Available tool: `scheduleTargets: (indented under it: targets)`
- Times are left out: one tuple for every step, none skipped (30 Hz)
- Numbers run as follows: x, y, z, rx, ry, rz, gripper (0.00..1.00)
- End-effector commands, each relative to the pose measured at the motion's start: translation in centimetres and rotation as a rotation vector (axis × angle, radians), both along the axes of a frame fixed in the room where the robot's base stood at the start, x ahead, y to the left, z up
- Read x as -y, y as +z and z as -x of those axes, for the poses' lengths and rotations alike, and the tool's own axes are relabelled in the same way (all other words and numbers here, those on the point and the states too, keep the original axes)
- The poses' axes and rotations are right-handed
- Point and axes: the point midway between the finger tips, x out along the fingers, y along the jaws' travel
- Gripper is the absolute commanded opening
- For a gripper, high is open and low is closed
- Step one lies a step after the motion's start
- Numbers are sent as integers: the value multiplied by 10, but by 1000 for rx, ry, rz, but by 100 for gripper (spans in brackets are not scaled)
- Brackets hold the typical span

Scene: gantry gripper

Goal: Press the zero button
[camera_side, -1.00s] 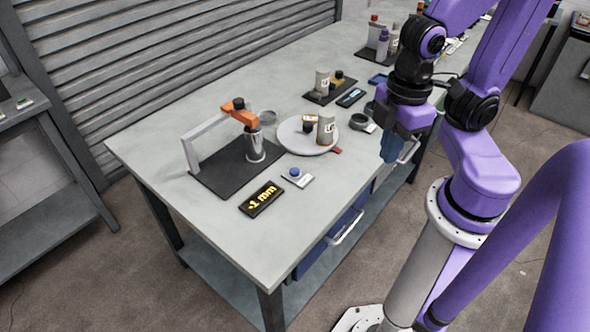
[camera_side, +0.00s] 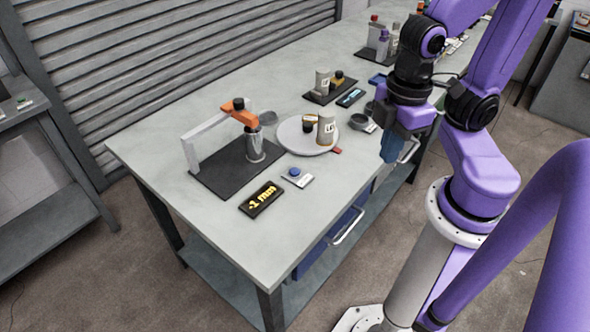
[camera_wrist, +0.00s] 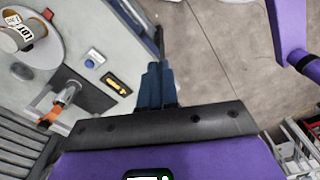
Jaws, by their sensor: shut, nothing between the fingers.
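The button, a blue dome on a small white plate (camera_side: 294,172), sits on the grey table near its front edge. It also shows in the wrist view as the blue button (camera_wrist: 90,63). A black display (camera_side: 262,198) with yellow characters lies just left of and in front of it. My gripper (camera_side: 391,148) is at the right of the side view, beyond the table's front edge and apart from the button. In the wrist view my gripper's blue fingers (camera_wrist: 155,80) are together with nothing between them, right of the button.
A black base (camera_side: 236,172) with a grey frame and an orange arm over a metal cylinder (camera_side: 254,147) stands left of the button. A white round plate (camera_side: 289,141) with a labelled container (camera_side: 326,128) is behind it.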

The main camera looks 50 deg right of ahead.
Motion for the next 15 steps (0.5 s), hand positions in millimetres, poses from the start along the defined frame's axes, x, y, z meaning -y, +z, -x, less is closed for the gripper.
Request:
scheduleTargets:
  targets:
    - [0, 0, 0, 0, 0, 0, 0]
    - [0, 0, 0, 0, 0, 0, 0]
    - [0, 0, 0, 0, 0, 0, 0]
    - [0, 0, 0, 0, 0, 0, 0]
    - [0, 0, 0, 0, -1, 0, 0]
    - [0, 0, 0, -2, -6, 0, 0]
    - [0, -1, 0, -7, -16, 0, 0]
    - [-1, -1, 0, -14, -32, -1, 0]
    - [-1, -3, 0, -28, -61, -1, 0]
    - [-2, -4, 0, -42, -92, -1, 0]
    - [-3, -5, -1, -60, -133, -2, 0]
    - [-4, -7, -1, -88, -198, -3, 0]
    - [-6, -9, -1, -114, -257, -5, 0]
    - [-7, -11, -2, -141, -321, -7, 0]
    - [-10, -14, -3, -181, -416, -9, 0]
